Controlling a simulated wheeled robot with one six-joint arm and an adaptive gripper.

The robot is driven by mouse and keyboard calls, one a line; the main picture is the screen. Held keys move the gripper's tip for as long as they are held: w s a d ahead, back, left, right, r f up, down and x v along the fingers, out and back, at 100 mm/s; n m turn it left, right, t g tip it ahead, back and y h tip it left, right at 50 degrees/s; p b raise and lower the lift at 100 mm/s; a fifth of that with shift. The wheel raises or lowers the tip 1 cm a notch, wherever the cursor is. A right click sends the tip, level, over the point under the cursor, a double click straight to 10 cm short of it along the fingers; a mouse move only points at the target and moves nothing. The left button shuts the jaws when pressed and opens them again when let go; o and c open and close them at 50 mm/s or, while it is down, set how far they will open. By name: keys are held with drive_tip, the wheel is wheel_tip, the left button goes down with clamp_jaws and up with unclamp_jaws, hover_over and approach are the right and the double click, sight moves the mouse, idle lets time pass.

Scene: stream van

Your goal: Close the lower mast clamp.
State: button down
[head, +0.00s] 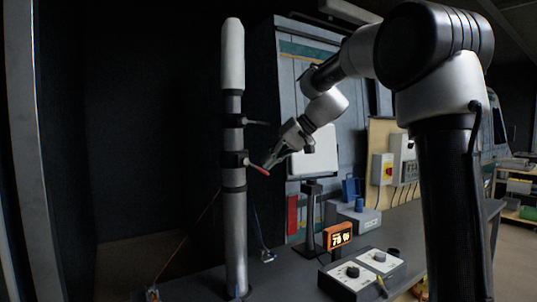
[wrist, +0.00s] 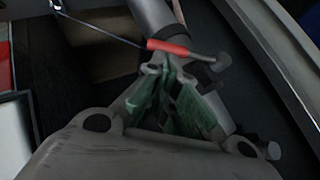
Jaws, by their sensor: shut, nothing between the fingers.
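The grey mast (head: 234,215) stands upright at the left, with a white upper section. The lower mast clamp (head: 234,159) is a dark collar around it. Its lever sticks out to the right and slightly down, ending in a red handle (head: 259,169). The red handle also shows in the wrist view (wrist: 168,47), just past my fingertips. My gripper (head: 269,165) is shut and empty, right beside the handle. Its green-padded fingers meet at the tips in the wrist view (wrist: 161,72). I cannot tell whether they touch the handle.
An upper clamp (head: 234,120) with a grey lever sits higher on the mast. A bench on the right holds a lit orange display (head: 338,236), a knobbed control box (head: 362,269) and a dark post (head: 311,215). A thin cable runs down left of the mast.

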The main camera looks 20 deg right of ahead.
sight(267, 172)
drive_tip(key=f+y, duration=0.1)
drive_tip(key=f+m+y, duration=0.1)
drive_tip(key=y, duration=0.1)
drive_tip(key=f+m+y, duration=0.1)
drive_tip(key=f, duration=0.1)
drive_tip(key=shift+s+a+y, duration=0.1)
drive_tip(key=shift+a+y, duration=0.3)
drive_tip(key=shift+s+a+f+m+y, duration=0.15)
drive_tip(key=shift+a+f+m+y, duration=0.2)
drive_tip(key=shift+a+f+y, duration=0.25)
drive_tip(key=shift+s+a+f+m+y, duration=0.15)
drive_tip(key=shift+a+f+m+y, duration=0.25)
drive_tip(key=shift+f+y, duration=0.25)
